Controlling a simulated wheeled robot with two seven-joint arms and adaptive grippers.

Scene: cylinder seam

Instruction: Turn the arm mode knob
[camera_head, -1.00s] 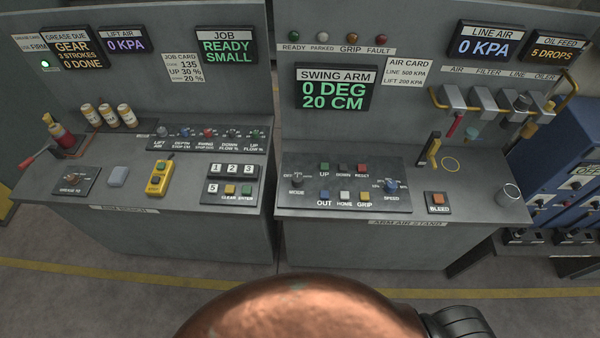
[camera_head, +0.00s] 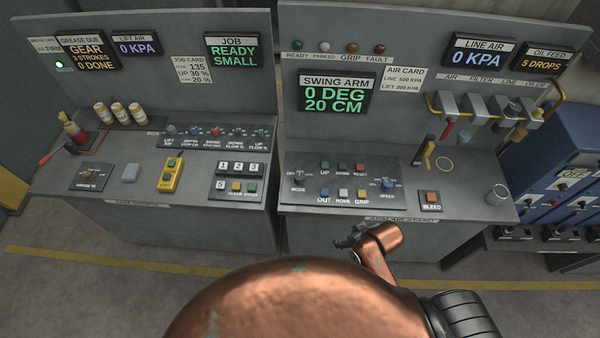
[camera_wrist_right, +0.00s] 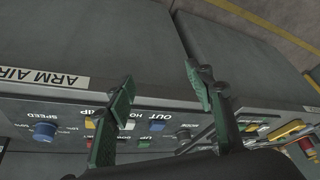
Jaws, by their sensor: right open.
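The arm mode knob (camera_head: 298,177) is a small dark knob above the MODE label, at the left end of the button panel (camera_head: 352,203) on the arm air stand. My right gripper (camera_head: 346,242) is in front of the stand's front edge, below and to the right of the knob in the head view, apart from it. In the right wrist view the two green fingers (camera_wrist_right: 159,75) are spread with nothing between them. The panel with its blue speed knob (camera_wrist_right: 44,131) lies beyond them; the right finger partly covers the mode end. My left gripper is out of view.
Push buttons, including a blue OUT button (camera_head: 324,195), and the speed knob (camera_head: 387,186) sit to the right of the mode knob. The left bench (camera_head: 140,222) is separate.

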